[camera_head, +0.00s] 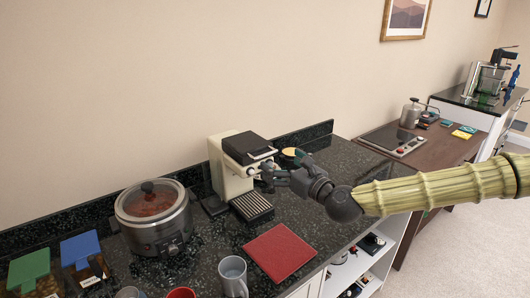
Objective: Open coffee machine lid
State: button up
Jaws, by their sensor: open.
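The coffee machine (234,170) is a cream and black unit standing against the wall on the dark speckled counter. Its dark lid (248,146) lies on top and looks closed. A black drip tray (252,205) sits in front of it. My gripper (268,177) is open at the machine's right front side, just below the lid's level. I cannot tell whether the fingers touch the machine. My arm reaches in from the right, and the gripper hides part of the machine's front right side.
A slow cooker (157,232) with a glass lid stands left of the machine. A red mat (280,252) and a grey mug (233,276) lie in front. Green and blue boards (81,249) are at far left. A brown table with a hot plate (394,139) stands right.

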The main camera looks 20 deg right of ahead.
aim_at(267, 154)
jog(key=shift+p+x, duration=1.05)
jog(key=shift+x, duration=2.5)
jog(key=shift+s, duration=0.1)
